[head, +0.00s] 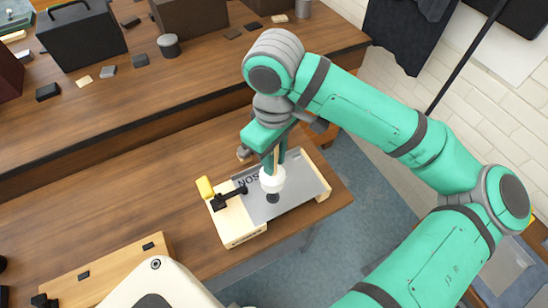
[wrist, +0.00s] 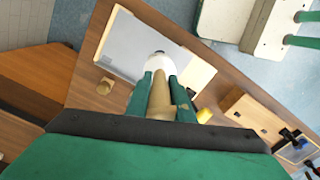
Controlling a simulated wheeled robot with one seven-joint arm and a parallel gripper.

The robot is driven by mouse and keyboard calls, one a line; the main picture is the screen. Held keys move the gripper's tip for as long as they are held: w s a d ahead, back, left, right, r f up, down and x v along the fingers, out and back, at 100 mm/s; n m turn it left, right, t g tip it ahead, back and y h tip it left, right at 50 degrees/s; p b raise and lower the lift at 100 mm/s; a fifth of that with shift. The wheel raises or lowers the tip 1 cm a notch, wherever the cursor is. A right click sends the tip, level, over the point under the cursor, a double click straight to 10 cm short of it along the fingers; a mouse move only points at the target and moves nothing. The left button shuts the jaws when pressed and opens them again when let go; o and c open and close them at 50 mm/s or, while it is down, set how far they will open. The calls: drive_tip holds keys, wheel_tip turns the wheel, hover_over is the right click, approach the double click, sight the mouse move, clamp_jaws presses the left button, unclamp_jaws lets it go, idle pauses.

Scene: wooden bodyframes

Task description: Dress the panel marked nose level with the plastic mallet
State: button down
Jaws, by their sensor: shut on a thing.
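A grey metal panel (head: 295,195) lies in a pale wooden frame (head: 236,222) on the bench. Dark letters on the panel are partly hidden by the tool; the full marking cannot be read. My gripper (head: 276,158) is shut on the handle of the plastic mallet (head: 271,180), over the panel's middle. The mallet has a white head and a dark tip pointing down at the panel; I cannot tell whether it touches. In the wrist view the tan handle of the mallet (wrist: 161,103) sits between the green fingers, the panel (wrist: 130,48) beyond.
A clamp with a yellow handle (head: 205,187) is at the frame's left end. Another wooden frame (head: 100,275) lies at lower left. A shelf behind holds a black box (head: 82,38), a grey cup (head: 169,46) and small blocks. Bare bench (head: 150,180) lies left of the panel.

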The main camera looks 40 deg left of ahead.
drive_tip(key=s+d+r, duration=0.2)
drive_tip(key=s+d, duration=0.2)
drive_tip(key=s, duration=0.3)
drive_tip(key=shift+s+d, duration=0.35)
drive_tip(key=w+a, duration=0.1)
drive_tip(key=w, duration=0.1)
drive_tip(key=w+a, duration=0.1)
drive_tip(key=w, duration=0.1)
drive_tip(key=w+a+r, duration=0.1)
drive_tip(key=w+a, duration=0.1)
drive_tip(key=shift+w, duration=0.25)
drive_tip(key=shift+w+a, duration=0.25)
drive_tip(key=shift+w, duration=0.3)
drive_tip(key=shift+f, duration=1.45)
